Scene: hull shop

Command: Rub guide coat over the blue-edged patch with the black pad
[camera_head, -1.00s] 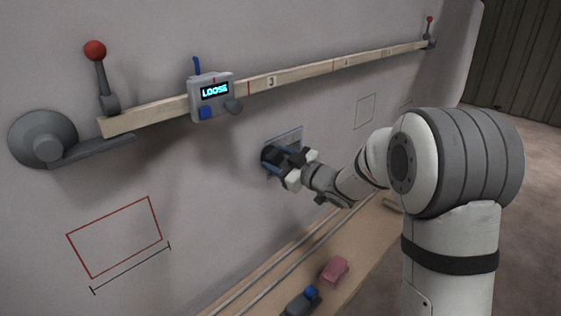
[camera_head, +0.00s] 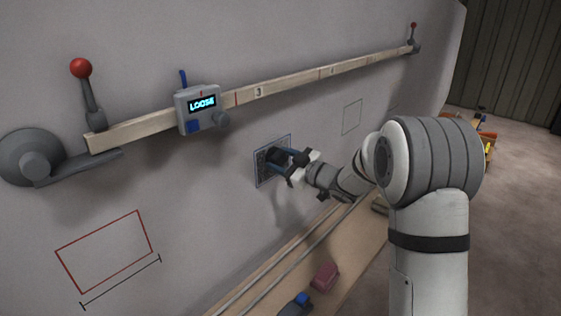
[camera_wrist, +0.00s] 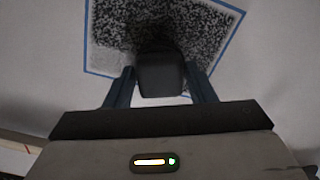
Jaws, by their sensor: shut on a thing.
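The blue-edged patch (camera_head: 260,171) is a rectangle on the pale hull wall, below the wooden rail. In the wrist view much of the patch (camera_wrist: 209,26) is covered with dark speckled coat, with paler areas near its lower edge. My gripper (camera_head: 279,157) is at the patch, shut on the black pad (camera_wrist: 161,74). The pad shows between the two blue fingers and lies over the patch. Its face toward the wall is hidden, so I cannot tell whether it touches.
A wooden rail (camera_head: 290,83) crosses the wall above, carrying a box reading "LOOSE" (camera_head: 200,108) and red-knobbed levers (camera_head: 81,69). A red-edged rectangle (camera_head: 105,250) is at lower left. A wooden shelf below holds a pink block (camera_head: 325,276) and a dark blue-topped tool (camera_head: 296,304).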

